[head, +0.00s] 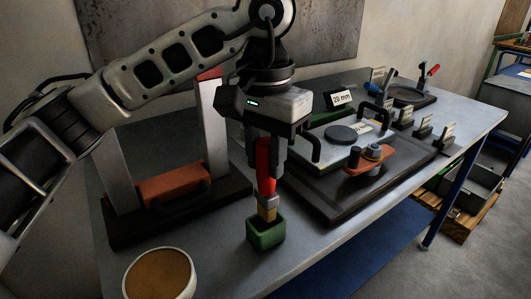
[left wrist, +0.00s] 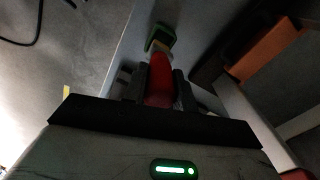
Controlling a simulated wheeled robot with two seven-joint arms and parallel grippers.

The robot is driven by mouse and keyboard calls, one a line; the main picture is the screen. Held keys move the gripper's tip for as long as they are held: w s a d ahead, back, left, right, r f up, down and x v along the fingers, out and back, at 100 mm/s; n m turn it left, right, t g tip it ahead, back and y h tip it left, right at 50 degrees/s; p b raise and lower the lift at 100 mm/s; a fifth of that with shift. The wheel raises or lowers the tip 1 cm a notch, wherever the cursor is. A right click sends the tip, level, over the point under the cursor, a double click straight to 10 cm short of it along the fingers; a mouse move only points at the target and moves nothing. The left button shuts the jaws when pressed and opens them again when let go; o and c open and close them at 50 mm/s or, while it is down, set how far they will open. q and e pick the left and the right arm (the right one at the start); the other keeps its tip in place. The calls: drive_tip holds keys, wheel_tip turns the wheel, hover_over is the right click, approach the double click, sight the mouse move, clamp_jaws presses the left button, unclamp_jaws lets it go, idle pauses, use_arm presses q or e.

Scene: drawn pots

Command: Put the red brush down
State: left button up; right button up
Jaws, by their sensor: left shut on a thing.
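My left gripper (head: 264,158) is shut on the handle of the red brush (head: 265,176). The brush hangs upright, its metal collar and yellowish bristles pointing down. Its lower end is at the mouth of a small green square holder (head: 266,234) on the table; I cannot tell whether the bristles touch the inside. In the left wrist view the red brush (left wrist: 160,80) sits between the fingers (left wrist: 159,88), with the green holder (left wrist: 160,36) beyond its tip. My right gripper is not in view.
A white pot with brown contents (head: 160,274) stands at the front left. A dark frame with an orange block (head: 174,186) is behind left. A dark board (head: 335,200) with a plate and orange clamp (head: 369,160) lies to the right. Several small labelled stands are farther right.

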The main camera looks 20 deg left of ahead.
use_arm(q)
drive_tip(key=shift+f, duration=0.25)
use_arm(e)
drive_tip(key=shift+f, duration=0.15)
use_arm(q)
drive_tip(key=o, duration=1)
drive_tip(key=shift+c, duration=0.2)
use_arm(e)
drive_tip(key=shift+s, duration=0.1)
use_arm(q)
drive_tip(key=shift+r, duration=0.25)
wheel_tip(320, 180, up, 12)
drive_tip(key=p, duration=0.3)
drive_tip(key=shift+r, duration=0.4)
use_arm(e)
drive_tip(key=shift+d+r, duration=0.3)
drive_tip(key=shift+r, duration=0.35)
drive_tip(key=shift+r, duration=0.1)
